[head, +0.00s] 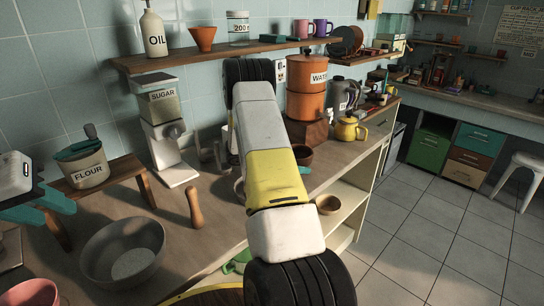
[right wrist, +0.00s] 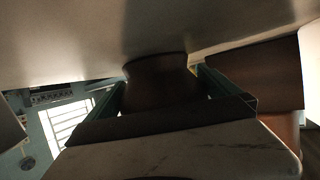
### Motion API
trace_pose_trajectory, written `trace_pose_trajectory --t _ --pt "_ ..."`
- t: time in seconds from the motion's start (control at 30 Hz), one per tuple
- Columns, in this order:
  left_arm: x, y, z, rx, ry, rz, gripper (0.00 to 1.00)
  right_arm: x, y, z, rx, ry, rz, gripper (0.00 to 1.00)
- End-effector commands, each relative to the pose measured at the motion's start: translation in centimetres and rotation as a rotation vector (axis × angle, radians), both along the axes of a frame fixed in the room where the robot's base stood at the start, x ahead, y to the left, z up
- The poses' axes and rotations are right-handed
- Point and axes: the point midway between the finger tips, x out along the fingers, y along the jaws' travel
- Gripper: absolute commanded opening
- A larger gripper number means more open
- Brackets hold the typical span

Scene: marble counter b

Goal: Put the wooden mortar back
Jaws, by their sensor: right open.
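The dark brown wooden mortar (head: 303,155) stands on the counter beside the water dispenser's wooden stand, partly hidden by my right arm. In the right wrist view, a dark brown round body (right wrist: 160,84), apparently the mortar, sits between the teal fingers of my right gripper (right wrist: 160,92), against the pale counter surface. The fingers are open on either side of it; contact cannot be told. In the head view, my right arm hides most of that gripper. My left gripper (head: 42,203) is at the left edge, open and empty, near the flour canister's wooden riser.
A wooden pestle (head: 195,207) and a grey bowl (head: 123,252) are on the counter at left. A small wooden bowl (head: 328,204) sits on the lower shelf.

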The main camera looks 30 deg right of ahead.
Motion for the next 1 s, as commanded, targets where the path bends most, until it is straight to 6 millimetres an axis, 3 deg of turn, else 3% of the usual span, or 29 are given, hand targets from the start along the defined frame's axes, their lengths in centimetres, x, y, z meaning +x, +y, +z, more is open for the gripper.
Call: trace_pose_trajectory --t 0.17,0.5,0.77,0.87,1.0 --pt "0.0 0.0 0.0 0.000 0.000 0.000 0.36 0.3 1.7 0.9 0.000 -0.001 0.003 1.00" --pt "0.0 0.0 0.0 0.000 0.000 0.000 0.36 0.9 8.3 3.7 0.000 -0.001 0.003 1.00" --pt "0.0 0.0 0.0 0.000 0.000 0.000 0.36 1.3 10.9 5.0 0.002 -0.007 0.007 1.00" --pt "0.0 0.0 0.0 0.000 0.000 0.000 0.36 2.5 11.0 6.3 0.019 -0.055 0.058 1.00" --pt "0.0 0.0 0.0 0.000 0.000 0.000 0.36 6.6 11.9 11.0 0.082 -0.211 0.257 1.00"
